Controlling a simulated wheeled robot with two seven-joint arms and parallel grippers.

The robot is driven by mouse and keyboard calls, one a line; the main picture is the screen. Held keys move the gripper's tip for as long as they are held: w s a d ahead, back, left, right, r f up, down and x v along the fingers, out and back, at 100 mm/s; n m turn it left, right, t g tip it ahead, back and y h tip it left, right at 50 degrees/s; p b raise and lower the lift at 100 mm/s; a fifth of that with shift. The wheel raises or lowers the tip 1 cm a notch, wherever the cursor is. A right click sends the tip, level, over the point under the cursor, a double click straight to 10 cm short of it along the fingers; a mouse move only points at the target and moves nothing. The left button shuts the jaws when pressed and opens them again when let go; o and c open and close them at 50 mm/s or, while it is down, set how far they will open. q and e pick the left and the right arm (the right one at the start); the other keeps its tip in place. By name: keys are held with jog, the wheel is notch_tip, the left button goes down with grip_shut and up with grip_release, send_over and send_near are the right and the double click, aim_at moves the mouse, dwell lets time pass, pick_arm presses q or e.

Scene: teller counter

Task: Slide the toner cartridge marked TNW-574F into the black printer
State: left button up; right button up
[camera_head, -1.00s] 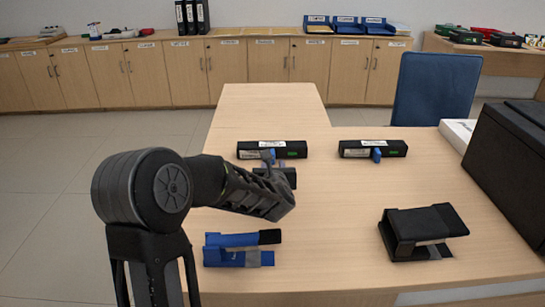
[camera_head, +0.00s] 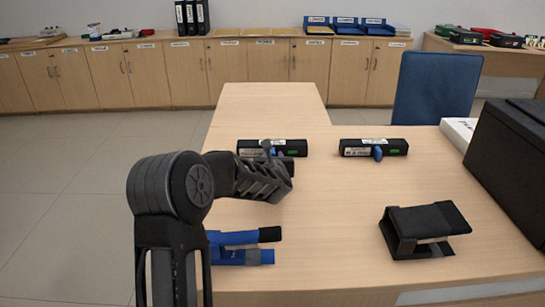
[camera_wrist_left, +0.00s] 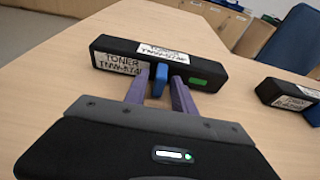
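Two black toner cartridges lie on the desk. The left cartridge (camera_head: 248,148) has white labels, a green mark and a blue tab; in the left wrist view (camera_wrist_left: 120,62) its label reads TONER TNW-574, with the last character unclear. My left gripper (camera_head: 271,152) is at its near side. In the wrist view its open fingers (camera_wrist_left: 161,78) stand on either side of the blue tab (camera_wrist_left: 158,82), with gaps visible. The right cartridge (camera_head: 350,149) has an unreadable label. A large black box, seemingly the printer (camera_head: 510,155), stands at the right edge, partly cut off. My right gripper is not in view.
A blue stapler-like tool (camera_head: 240,256) lies at the desk's near left, partly behind my left arm. A black hole-punch-like device (camera_head: 425,230) sits at the near right. A blue chair (camera_head: 436,88) stands behind. The desk's middle (camera_head: 335,200) is clear.

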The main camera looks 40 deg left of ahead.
pick_arm(q)
grip_shut()
dwell(0.8)
jog(key=shift+r+b, duration=0.25)
jog(key=shift+b, duration=0.2)
jog(key=shift+r, duration=0.1)
jog(key=shift+s, duration=0.1)
